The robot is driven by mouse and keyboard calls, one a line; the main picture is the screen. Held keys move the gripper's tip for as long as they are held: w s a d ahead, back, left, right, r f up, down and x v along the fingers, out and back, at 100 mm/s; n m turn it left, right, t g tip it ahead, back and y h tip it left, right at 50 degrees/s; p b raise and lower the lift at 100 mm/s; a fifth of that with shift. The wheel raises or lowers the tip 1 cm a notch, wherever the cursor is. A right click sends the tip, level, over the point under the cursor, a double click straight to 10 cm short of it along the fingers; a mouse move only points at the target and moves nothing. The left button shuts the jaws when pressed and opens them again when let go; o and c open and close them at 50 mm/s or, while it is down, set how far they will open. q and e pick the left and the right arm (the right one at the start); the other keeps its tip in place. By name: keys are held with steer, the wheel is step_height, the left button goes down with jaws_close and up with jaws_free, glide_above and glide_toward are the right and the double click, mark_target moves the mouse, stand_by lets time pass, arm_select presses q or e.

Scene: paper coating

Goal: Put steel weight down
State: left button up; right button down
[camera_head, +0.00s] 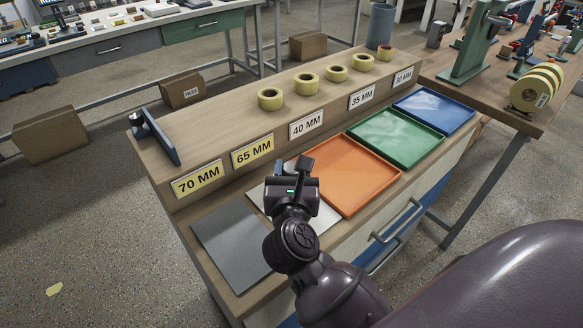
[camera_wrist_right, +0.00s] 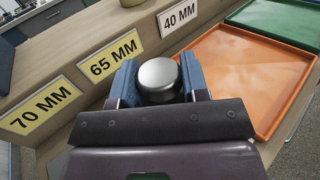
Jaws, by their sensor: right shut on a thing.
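The steel weight (camera_wrist_right: 158,80) is a round, shiny silver piece with a flat top. In the right wrist view it sits between the blue finger pads of my right gripper (camera_wrist_right: 160,84), which is shut on it. In the head view my right gripper (camera_head: 296,170) is over the front part of the bench, above a white sheet or tray (camera_head: 330,217) that it partly covers. The weight is hidden there behind the gripper. I cannot tell whether the weight touches the surface below. My left gripper is not in view.
A grey mat (camera_head: 231,246) lies left of the gripper. Orange (camera_head: 348,174), green (camera_head: 396,138) and blue (camera_head: 434,109) trays lie to the right, empty. The raised shelf (camera_head: 225,125) carries size labels, several yellow tape rolls (camera_head: 270,99) and a dark bracket (camera_head: 153,137).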

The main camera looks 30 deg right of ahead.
steer(key=shift+f, duration=0.1)
steer(key=c, duration=0.6)
jaws_free()
steer(key=shift+r, duration=0.5)
steer(key=shift+s+a+r+p, duration=0.1)
steer(key=shift+r+p, duration=0.15)
steer(key=shift+p, duration=0.1)
steer(key=shift+f+b+v, duration=0.1)
steer(key=shift+b+v, duration=0.2)
steer(key=shift+v, duration=2.65)
steer(key=shift+f+b+v, duration=0.15)
steer(key=shift+b+v, duration=0.1)
steer(key=shift+v, duration=2.65)
